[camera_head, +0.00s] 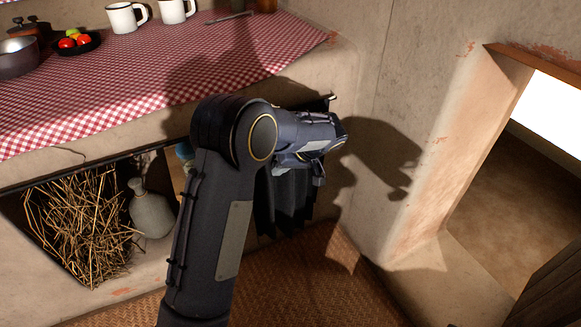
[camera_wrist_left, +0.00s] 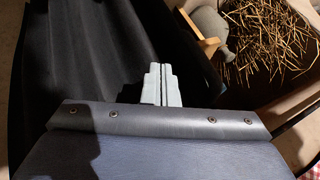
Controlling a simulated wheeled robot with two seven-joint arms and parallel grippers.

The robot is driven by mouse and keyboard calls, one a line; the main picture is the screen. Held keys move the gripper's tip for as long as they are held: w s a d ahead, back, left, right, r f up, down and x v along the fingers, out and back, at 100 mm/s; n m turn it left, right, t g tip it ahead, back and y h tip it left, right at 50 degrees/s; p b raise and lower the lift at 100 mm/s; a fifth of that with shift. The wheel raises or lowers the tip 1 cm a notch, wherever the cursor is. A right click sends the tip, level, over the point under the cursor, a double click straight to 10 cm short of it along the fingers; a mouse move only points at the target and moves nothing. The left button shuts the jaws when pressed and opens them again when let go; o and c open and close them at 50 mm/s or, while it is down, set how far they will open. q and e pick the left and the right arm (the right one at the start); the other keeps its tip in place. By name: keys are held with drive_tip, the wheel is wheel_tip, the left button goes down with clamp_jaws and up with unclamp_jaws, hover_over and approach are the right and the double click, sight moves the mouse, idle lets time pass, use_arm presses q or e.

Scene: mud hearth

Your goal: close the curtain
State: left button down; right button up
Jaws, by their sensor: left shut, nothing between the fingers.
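The dark curtain (camera_head: 283,200) hangs bunched at the right end of the opening below the counter, partly hidden behind my left arm. It also fills the left and middle of the left wrist view (camera_wrist_left: 62,50). My left gripper (camera_head: 318,176) is at the right end of the opening, in front of the curtain. In the left wrist view its two pale fingers (camera_wrist_left: 163,82) are together, with the curtain behind them. Nothing shows between them. Whether the fingers touch the cloth I cannot tell. The left part of the opening is uncovered. My right gripper is not in view.
Straw (camera_head: 80,225) and a grey jug (camera_head: 151,209) stand in the open niche. Above, the checked cloth (camera_head: 150,85) holds mugs (camera_head: 126,17), a fruit plate (camera_head: 75,42) and a pot (camera_head: 17,58). A wall and doorway lie right; the woven floor mat (camera_head: 310,285) is clear.

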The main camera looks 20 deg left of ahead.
use_arm(q)
drive_tip(key=a, duration=0.1)
drive_tip(key=s+a+f+b, duration=0.1)
drive_tip(key=a, duration=0.1)
drive_tip(key=s+a, duration=0.1)
drive_tip(key=shift+s+a+f+b, duration=0.15)
drive_tip(key=shift+s+f+b, duration=0.1)
drive_tip(key=shift+b, duration=0.1)
